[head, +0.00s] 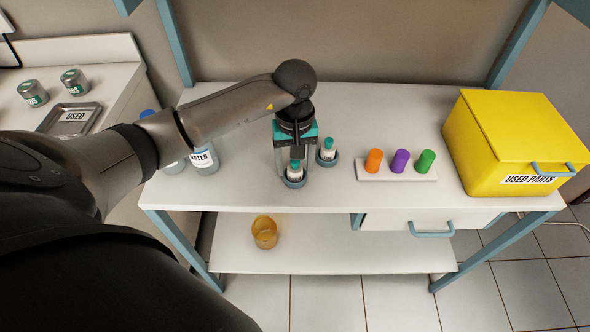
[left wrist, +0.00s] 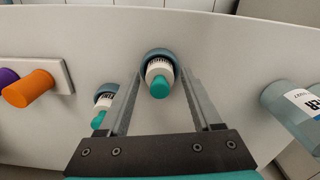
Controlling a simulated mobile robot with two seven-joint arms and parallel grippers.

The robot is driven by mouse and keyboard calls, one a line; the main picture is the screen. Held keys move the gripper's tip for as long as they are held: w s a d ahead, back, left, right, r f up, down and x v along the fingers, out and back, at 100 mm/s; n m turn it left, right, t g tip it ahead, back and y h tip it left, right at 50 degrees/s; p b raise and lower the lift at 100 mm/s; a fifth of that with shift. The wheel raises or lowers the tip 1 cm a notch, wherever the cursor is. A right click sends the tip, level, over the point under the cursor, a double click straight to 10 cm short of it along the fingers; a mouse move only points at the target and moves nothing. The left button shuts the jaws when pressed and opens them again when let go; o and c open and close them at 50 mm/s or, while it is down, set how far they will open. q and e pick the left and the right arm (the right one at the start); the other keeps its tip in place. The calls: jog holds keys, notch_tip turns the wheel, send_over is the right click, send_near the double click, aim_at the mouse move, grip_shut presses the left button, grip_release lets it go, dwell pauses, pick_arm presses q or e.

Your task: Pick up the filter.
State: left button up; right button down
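Two small white bottle-like pieces with teal tops and printed labels stand in blue-grey round holders on the white shelf; the print is too small to read, so I cannot tell which is the filter. The front piece (head: 295,170) shows in the left wrist view (left wrist: 159,75) between my fingertips. The second piece (head: 327,147) stands behind it to the right and also shows in the left wrist view (left wrist: 102,108). My left gripper (head: 294,168) is open above the front piece, a finger on either side, with no visible grip. My right gripper is not in view.
A white block (head: 397,173) with orange, purple and green cylinders stands to the right, then a yellow used parts box (head: 510,145). Labelled clear bottles (head: 204,160) stand left, close to my arm. An amber cup (head: 264,231) sits on the lower shelf.

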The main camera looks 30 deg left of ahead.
pick_arm(q)
grip_shut()
dwell(0.3)
jog(key=shift+r, duration=0.1)
